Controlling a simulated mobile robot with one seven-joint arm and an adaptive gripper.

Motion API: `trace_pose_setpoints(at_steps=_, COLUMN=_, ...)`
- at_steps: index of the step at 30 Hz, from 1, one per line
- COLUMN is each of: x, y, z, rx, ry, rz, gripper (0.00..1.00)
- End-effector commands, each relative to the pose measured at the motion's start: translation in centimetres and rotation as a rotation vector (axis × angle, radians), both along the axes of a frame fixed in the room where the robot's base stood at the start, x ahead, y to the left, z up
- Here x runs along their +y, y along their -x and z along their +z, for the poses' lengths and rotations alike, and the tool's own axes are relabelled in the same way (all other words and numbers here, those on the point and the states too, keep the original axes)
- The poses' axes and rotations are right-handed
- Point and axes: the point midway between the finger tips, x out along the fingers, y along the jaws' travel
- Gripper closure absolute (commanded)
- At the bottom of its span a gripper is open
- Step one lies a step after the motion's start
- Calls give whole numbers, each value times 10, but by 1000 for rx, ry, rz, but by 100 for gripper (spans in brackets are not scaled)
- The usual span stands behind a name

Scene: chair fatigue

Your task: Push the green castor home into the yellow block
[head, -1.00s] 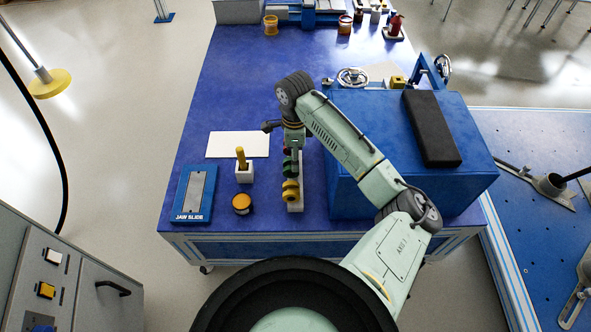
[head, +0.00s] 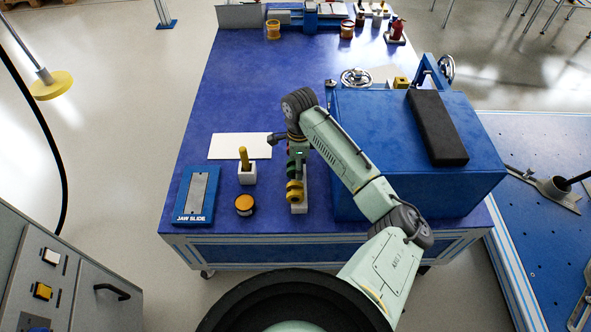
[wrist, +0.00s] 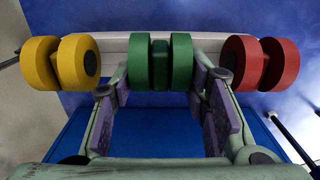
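The green castor (wrist: 160,62) sits on a white rack (wrist: 112,50) in the wrist view, between the yellow castor (wrist: 60,62) and the red castor (wrist: 264,63). My gripper (wrist: 162,85) is open, with one finger on each side of the green castor's wheels; I cannot tell whether they touch. In the head view my arm's end hangs over the rack (head: 299,208) and largely hides the green and red castors. The yellow castor (head: 295,190) shows at the rack's near end. A small yellow block (head: 401,83) stands by the blue stand at the table's right rear.
A large blue box (head: 375,125) with a black pad (head: 437,127) fills the table's right side. The table's middle rear is clear.

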Motion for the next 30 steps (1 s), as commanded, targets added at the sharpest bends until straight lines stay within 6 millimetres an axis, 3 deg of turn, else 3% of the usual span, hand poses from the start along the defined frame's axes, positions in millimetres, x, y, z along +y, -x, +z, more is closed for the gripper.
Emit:
trace_pose_setpoints(at_steps=11, x=0, y=0, z=0, rx=0, ry=0, rz=0, gripper=85)
trace_pose_setpoints(at_steps=30, x=0, y=0, z=15, rx=0, ry=0, rz=-1, gripper=85)
